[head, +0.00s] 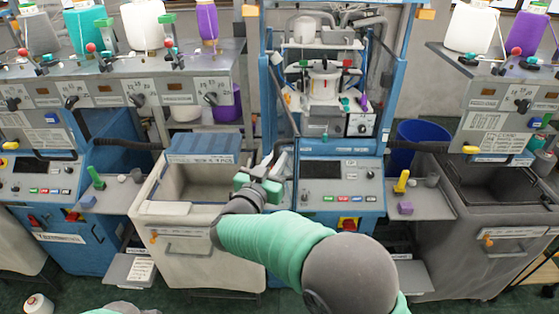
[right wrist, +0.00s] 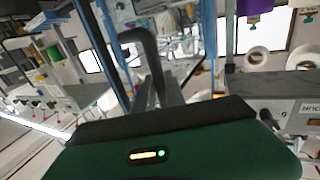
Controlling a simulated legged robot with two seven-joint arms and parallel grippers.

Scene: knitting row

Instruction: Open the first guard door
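The guard door (head: 279,85) is a blue-edged, see-through panel on the middle knitting machine (head: 322,80). Its edge runs slanted on the left side of the blue frame, and it looks swung partly outward. My right gripper (head: 281,157) has a green body and sits at the low front corner of the door, by a dark bent handle. That dark handle (right wrist: 150,55) rises just beyond the green gripper body in the right wrist view. My left gripper is out of view.
A cream bin (head: 205,250) stands below my right arm, left of the control panel (head: 341,185). A shelf (head: 432,204) with a yellow lever is to the right. A dark bin (head: 480,240) stands farther right. Yarn cones stand on the upper shelves.

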